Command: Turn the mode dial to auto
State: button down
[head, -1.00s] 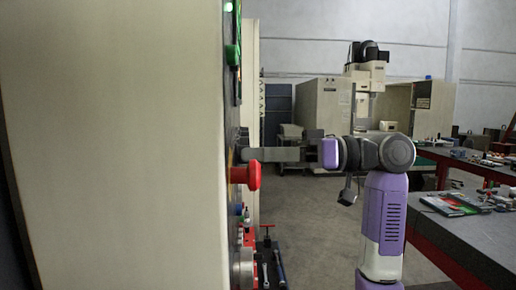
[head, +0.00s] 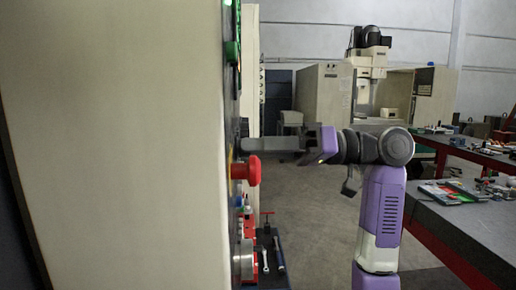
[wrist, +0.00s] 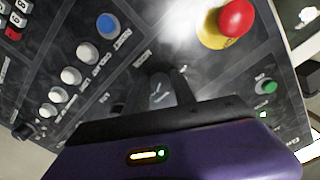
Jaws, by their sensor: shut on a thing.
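The mode dial (wrist: 162,94) is a dark knob with a pale mark on the control panel, seen in the wrist view between my fingers. My gripper (wrist: 162,84) is shut on it, and the fingers hide its sides. Lettering beside it is upside down and tilted in this view. I cannot read which setting the mark points to. In the head view my gripper (head: 244,145) reaches left to the panel face, seen edge-on. The dial itself is hidden there.
A red emergency button (wrist: 236,18) on a yellow base sits close to the dial; it also sticks out below my gripper in the head view (head: 246,171). A blue button (wrist: 108,25), several white buttons and a green button (wrist: 266,87) are nearby. Workbenches (head: 455,215) stand at right.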

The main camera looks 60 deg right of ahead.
jog(key=c, duration=1)
grip_release()
jog(key=shift+c, duration=0.2)
jog(key=shift+s, duration=0.1)
jog(key=b+v, duration=0.2)
jog(key=v, duration=0.5)
jog(key=shift+s+d, duration=0.25)
jog(key=shift+s, duration=0.05)
